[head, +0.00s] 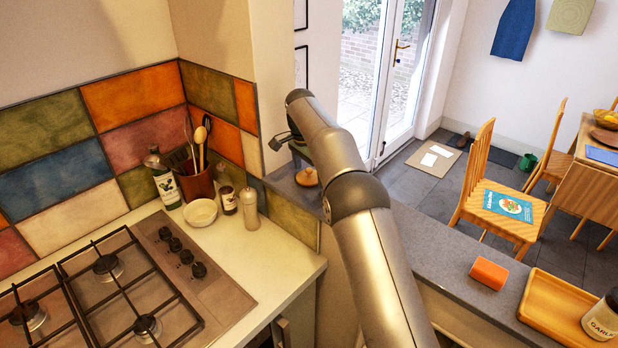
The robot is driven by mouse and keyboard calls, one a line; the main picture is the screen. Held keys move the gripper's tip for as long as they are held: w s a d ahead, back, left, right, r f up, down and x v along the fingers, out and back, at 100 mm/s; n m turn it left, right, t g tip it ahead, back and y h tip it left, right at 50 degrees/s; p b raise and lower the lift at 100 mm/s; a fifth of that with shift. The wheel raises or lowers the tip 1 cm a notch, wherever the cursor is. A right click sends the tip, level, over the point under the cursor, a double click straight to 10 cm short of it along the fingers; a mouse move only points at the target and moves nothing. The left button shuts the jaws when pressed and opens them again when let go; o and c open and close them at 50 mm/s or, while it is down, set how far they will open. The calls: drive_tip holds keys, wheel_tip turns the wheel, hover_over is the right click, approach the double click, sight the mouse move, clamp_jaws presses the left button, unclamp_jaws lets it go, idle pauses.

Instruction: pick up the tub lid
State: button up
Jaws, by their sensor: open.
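A round, orange-brown lid with a small knob (306,178) lies on the grey ledge, just below and right of my gripper in the head view. It looks like the tub lid, though it is small here. My gripper (281,142) is at the far end of my arm, above the ledge by the tiled corner. Its dark fingers are open and appear apart from the lid. The arm hides part of the gripper and of the ledge behind it.

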sight(309, 169)
drive_tip(key=c, duration=1)
drive_tip(key=shift+c, duration=0.2)
drive_tip(key=shift+r, duration=0.1)
drive_tip(key=shift+r, duration=0.55)
wheel_tip(309, 169, up, 2)
drive_tip(key=s+d+r+b, duration=0.6)
drive_tip(key=s+r+b, duration=0.2)
drive_tip(key=s+r, duration=0.3)
drive_tip(key=w+d+n+p, duration=0.35)
drive_tip(key=n+p, duration=0.25)
drive_tip(key=p, duration=0.2)
wheel_tip(309, 169, down, 7)
drive_tip(key=b, duration=0.4)
drive_tip(key=shift+w+a+r+y, duration=0.15)
drive_tip(key=shift+a+y, duration=0.15)
drive_tip(key=shift+a, duration=0.1)
